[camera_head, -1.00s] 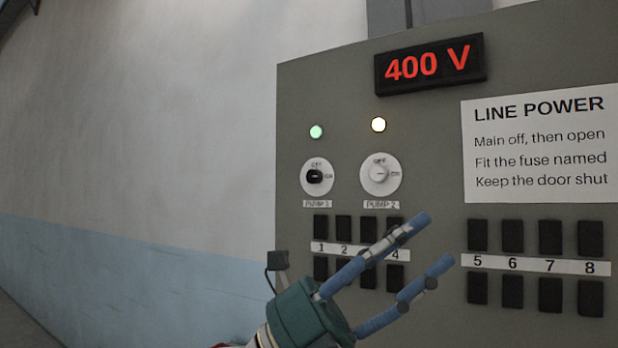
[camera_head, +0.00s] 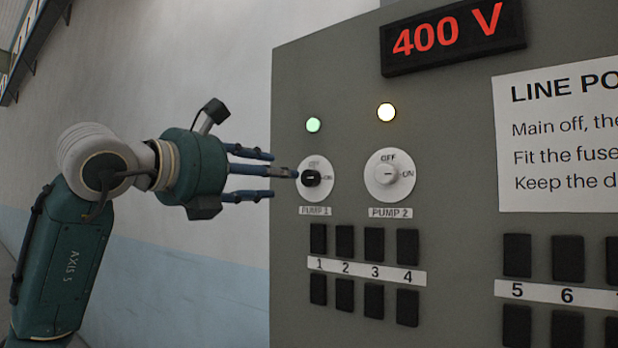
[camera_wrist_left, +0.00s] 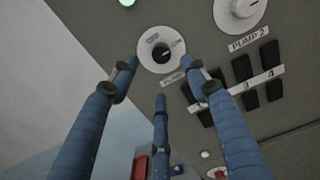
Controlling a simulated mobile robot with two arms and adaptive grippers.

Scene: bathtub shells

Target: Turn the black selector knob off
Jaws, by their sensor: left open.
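The black selector knob (camera_head: 311,178) sits on a white round dial above the PUMP 1 label, on the grey panel. Its light pointer mark looks sideways, toward ON. It also shows in the left wrist view (camera_wrist_left: 162,53), ahead of the fingers. My left gripper (camera_head: 272,175) is open, with its blue fingers spread and pointing right at the PUMP 1 dial. One fingertip overlaps the dial's left edge in the head view; I cannot tell whether it touches. In the left wrist view the gripper (camera_wrist_left: 160,90) has nothing between its fingers. My right gripper is not in view.
A white knob (camera_head: 387,174) on the PUMP 2 dial is close to the right. Black switches (camera_head: 345,242) stand below. A red 400 V display (camera_head: 452,38) is at the top.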

